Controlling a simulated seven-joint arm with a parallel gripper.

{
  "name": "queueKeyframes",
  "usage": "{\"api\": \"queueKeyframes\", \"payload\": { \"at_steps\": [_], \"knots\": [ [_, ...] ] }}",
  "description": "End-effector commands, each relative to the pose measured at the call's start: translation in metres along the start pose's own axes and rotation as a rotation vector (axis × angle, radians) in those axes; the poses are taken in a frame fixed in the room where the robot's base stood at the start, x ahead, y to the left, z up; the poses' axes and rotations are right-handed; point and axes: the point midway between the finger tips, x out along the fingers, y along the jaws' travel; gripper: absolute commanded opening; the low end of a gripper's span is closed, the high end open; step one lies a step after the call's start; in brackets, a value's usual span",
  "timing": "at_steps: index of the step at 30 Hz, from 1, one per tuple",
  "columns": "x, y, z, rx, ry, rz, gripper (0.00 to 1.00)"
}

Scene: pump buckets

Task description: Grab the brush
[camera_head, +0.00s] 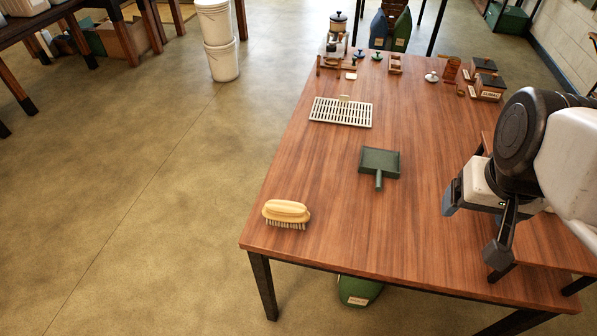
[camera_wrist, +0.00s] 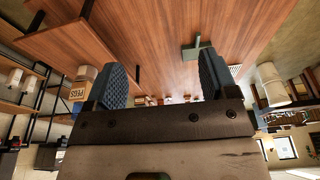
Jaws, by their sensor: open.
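My gripper (camera_head: 471,222) is over the right side of the table, far to the right of the brush. Its two fingers are spread with nothing between them. The wrist view also shows my gripper (camera_wrist: 163,82), with blue padded fingers wide apart.
A dark green dustpan (camera_head: 380,163) lies on the table between the brush and my gripper. A white slotted tray (camera_head: 341,112) lies farther back. Small boxes (camera_head: 488,87) and other items stand along the back. The table front around the brush is clear.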

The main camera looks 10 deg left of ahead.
Motion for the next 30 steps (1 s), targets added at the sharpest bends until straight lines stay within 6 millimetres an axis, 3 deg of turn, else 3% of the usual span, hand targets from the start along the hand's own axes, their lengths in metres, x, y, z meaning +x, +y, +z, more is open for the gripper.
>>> {"api": "queueKeyframes", "payload": {
  "at_steps": [5,11,30],
  "knots": [
    [0.009,-0.007,-0.003,0.026,-0.033,-0.032,0.79],
    [0.037,-0.032,-0.011,0.117,-0.135,-0.133,0.79],
    [0.168,-0.157,-0.043,0.691,-0.686,-0.528,0.79]
  ]
}}
